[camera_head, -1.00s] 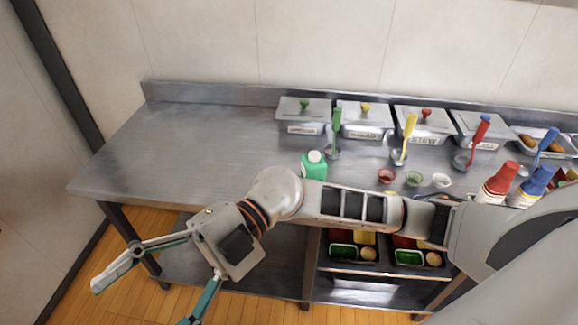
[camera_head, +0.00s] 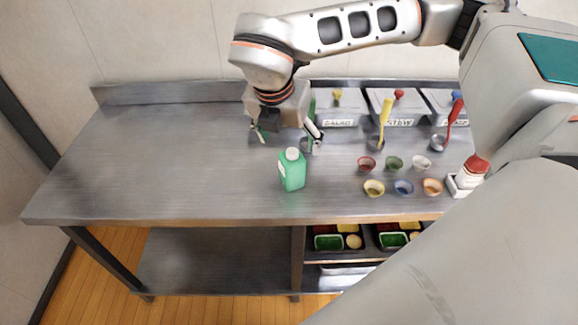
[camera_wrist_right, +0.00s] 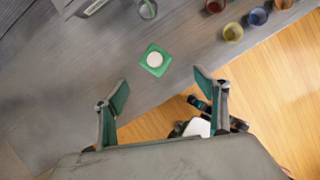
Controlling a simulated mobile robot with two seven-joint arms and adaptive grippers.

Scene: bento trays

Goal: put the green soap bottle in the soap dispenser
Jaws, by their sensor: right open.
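The green soap bottle (camera_head: 292,172) with a white cap stands upright on the steel counter (camera_head: 170,170). In the right wrist view the bottle (camera_wrist_right: 155,60) shows from above, beyond and between the open fingers. My right gripper (camera_head: 286,140) is open and empty, behind the bottle in the head view and apart from it. It also shows in the right wrist view (camera_wrist_right: 160,98). No soap dispenser can be made out in these views. My left gripper is not in view.
Lidded steel containers (camera_head: 398,106) line the back, with a yellow ladle (camera_head: 384,122) and a red one (camera_head: 453,120). Small bowls (camera_head: 394,163) and a red-topped bottle (camera_head: 472,170) stand to the right. Bento trays (camera_head: 338,238) sit on the shelf below. The counter's left is clear.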

